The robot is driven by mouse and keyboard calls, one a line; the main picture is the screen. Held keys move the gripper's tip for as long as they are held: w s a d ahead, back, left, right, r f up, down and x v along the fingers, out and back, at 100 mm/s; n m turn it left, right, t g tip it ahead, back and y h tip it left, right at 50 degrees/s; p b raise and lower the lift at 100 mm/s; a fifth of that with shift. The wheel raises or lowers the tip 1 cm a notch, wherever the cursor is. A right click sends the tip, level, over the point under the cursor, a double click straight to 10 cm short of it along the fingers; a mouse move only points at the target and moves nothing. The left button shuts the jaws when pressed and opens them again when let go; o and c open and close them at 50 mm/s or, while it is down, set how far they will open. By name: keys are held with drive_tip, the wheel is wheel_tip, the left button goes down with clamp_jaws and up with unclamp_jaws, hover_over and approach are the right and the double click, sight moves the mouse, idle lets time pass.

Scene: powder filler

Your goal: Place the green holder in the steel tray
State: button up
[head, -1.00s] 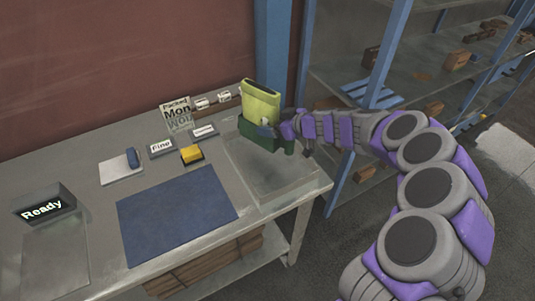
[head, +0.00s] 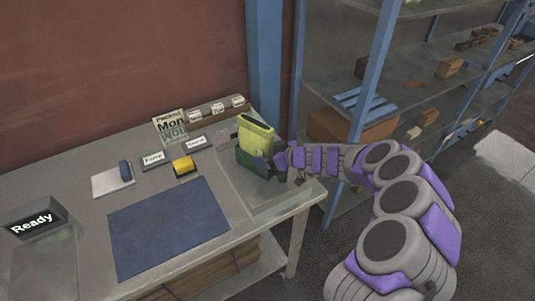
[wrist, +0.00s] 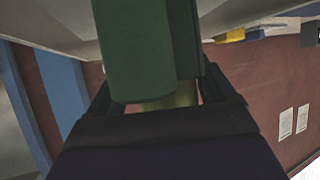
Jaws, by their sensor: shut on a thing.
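The dark green holder (head: 255,163) has a yellow-green packet (head: 256,136) standing upright in it. My gripper (head: 277,164) is shut on the holder from its right side. The holder is over the back part of the steel tray (head: 262,204), at the right end of the table. I cannot tell whether its base touches the tray floor. In the wrist view the green holder (wrist: 136,55) fills the space between my gripper's fingers (wrist: 155,97), and the packet is mostly hidden behind it.
A blue mat (head: 170,228), a yellow block (head: 184,166), label blocks (head: 153,158), a white pad (head: 113,182) and a "Ready" sign (head: 32,220) are on the table. A blue post (head: 265,60) stands behind the tray. Shelving (head: 380,90) is to the right.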

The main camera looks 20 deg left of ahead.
drive_tip(key=shift+a+f, duration=0.15)
drive_tip(key=shift+a, duration=0.1)
drive_tip(key=o, duration=1.2)
drive_tip(key=shift+s+a, duration=0.1)
drive_tip(key=shift+a, duration=0.25)
drive_tip(key=shift+o, duration=0.7)
drive_tip(key=shift+a+f, duration=0.15)
drive_tip(key=shift+a, duration=0.4)
drive_tip(key=shift+d+r, duration=0.3)
drive_tip(key=shift+d, duration=0.3)
drive_tip(key=p+v, duration=0.2)
drive_tip(key=v, duration=1)
drive_tip(key=s+r+g+h, duration=0.1)
drive_tip(key=s+r+g, duration=0.2)
drive_tip(key=s+r, duration=0.85)
drive_tip(key=s+d+f+m+g+h, duration=0.2)
drive_tip(key=s+d+m+h, duration=0.8)
drive_tip(key=s+d, duration=1.6)
drive_tip(key=s+f+m, duration=0.1)
drive_tip(key=s+m, duration=0.1)
drive_tip(key=m, duration=0.2)
drive_tip(key=shift+g+h, duration=0.3)
drive_tip(key=shift+h, duration=0.1)
